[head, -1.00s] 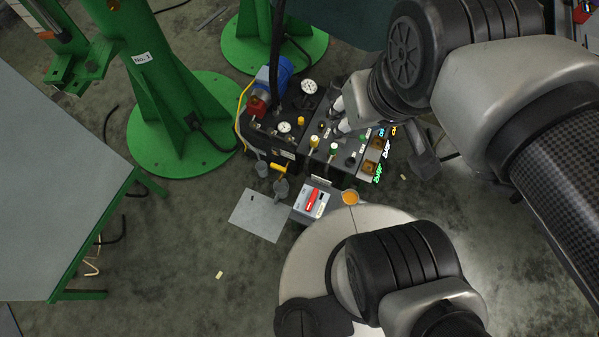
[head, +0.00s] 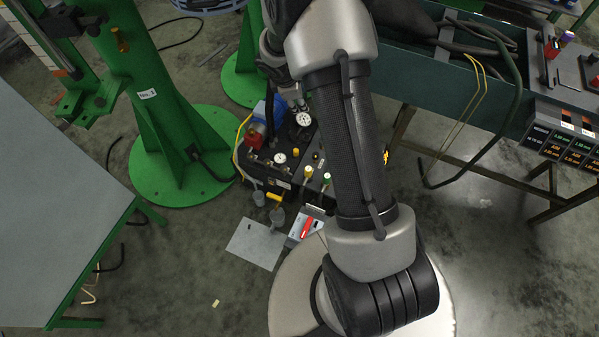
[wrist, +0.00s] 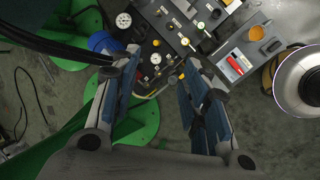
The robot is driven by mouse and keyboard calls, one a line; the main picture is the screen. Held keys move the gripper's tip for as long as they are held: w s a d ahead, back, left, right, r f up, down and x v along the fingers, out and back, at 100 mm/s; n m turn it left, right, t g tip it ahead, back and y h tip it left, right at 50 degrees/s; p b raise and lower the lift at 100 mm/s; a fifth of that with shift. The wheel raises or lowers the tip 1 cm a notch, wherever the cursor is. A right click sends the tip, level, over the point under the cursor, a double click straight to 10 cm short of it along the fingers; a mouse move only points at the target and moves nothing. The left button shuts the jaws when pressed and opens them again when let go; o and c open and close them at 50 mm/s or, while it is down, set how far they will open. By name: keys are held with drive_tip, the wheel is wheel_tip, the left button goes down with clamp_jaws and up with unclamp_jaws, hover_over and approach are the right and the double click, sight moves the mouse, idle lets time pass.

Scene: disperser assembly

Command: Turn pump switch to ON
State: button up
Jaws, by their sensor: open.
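The black pump control panel (head: 296,172) stands on the floor in the head view, its right part hidden behind my arm. It carries gauges and yellow, green and white knobs, and shows at the top of the wrist view (wrist: 176,30). I cannot read which control is the pump switch. A grey box with a red handle (head: 307,227) sits at the panel's near side; its red handle also shows in the wrist view (wrist: 238,62). My gripper (wrist: 162,58) is open and empty, its fingertips over the gauge side of the panel. In the head view the fingers cannot be made out.
A blue motor (head: 270,108) and a red part (head: 254,138) stand at the panel's left. Green columns with round bases (head: 190,150) stand further left. A grey table (head: 60,200) fills the left side. A bench with digital displays (head: 560,140) stands at right.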

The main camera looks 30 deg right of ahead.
wheel_tip(320, 180, down, 16)
drive_tip(key=n+p, duration=0.1)
drive_tip(key=n, duration=0.3)
drive_tip(key=n+g+y+p, duration=0.2)
drive_tip(key=n+g+y, duration=0.15)
drive_tip(key=n, duration=0.45)
hover_over(306, 227)
wheel_tip(306, 227, down, 28)
drive_tip(key=shift+t+y, duration=0.25)
drive_tip(key=shift+t, duration=0.2)
wheel_tip(306, 227, down, 18)
drive_tip(key=b, duration=1.7)
drive_tip(key=shift+d+r, duration=0.1)
drive_tip(key=shift+r, duration=0.15)
drive_tip(key=shift+c, duration=0.3)
clamp_jaws()
